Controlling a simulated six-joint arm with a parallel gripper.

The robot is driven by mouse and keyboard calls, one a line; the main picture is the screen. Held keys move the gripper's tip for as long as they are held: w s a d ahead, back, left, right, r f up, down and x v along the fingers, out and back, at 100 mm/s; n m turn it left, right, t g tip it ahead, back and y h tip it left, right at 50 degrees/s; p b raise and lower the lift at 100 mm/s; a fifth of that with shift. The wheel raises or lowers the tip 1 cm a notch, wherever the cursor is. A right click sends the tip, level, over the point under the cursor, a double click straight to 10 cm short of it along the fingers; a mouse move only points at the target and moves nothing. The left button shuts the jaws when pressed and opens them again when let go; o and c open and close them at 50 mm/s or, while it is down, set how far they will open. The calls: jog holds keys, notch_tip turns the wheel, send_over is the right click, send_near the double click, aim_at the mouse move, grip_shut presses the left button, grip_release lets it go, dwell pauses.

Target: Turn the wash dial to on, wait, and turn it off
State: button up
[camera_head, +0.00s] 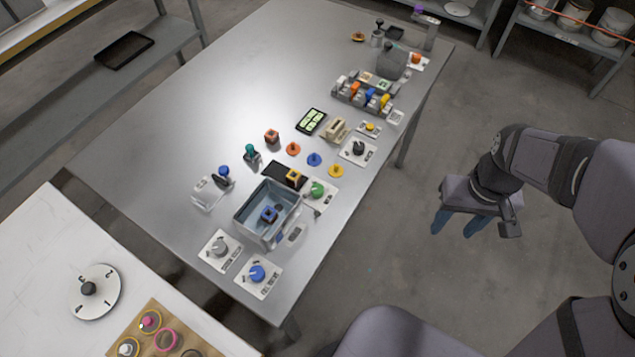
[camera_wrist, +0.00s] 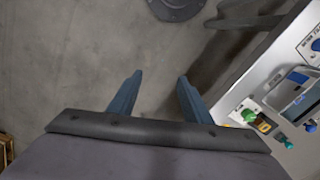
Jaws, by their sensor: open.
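Several dials on white plates sit along the near edge of the metal table: a grey dial (camera_head: 219,248), a blue dial (camera_head: 257,273), a green dial (camera_head: 317,190) and a black dial (camera_head: 358,148). Their labels are too small to read, so I cannot tell which is the wash dial. The grey and blue dials are in front of a water-filled tub (camera_head: 240,214). My gripper (camera_head: 458,225) is open and empty, over the floor right of the table, apart from every dial. In the wrist view, my gripper (camera_wrist: 159,80) points at bare floor, with the green dial (camera_wrist: 248,115) at right.
Blocks, coloured discs and a bottle rack (camera_head: 362,97) crowd the right side of the metal table (camera_head: 180,110). Its left half is clear. A white table (camera_head: 50,245) with a round plate stands at lower left. Shelves line the back. The floor around my gripper is free.

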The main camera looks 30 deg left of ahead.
jog(key=w+a+n, duration=0.2)
jog(key=a+n, duration=0.1)
jog(key=a, duration=0.5)
jog(key=w+a+n, duration=0.2)
jog(key=a+n, duration=0.1)
jog(key=a, duration=0.5)
jog(key=n, duration=0.5)
send_near(317, 188)
jog(key=shift+w+d+f, duration=0.15)
jog(key=shift+d+f, duration=0.15)
jog(key=shift+d, duration=0.15)
jog(key=shift+s+a+f, duration=0.1)
jog(key=shift+s+a, duration=0.15)
jog(key=shift+a, duration=0.2)
jog(key=shift+f+p, duration=1.1)
jog(key=shift+f, duration=2.55)
jog(key=c, duration=1.1)
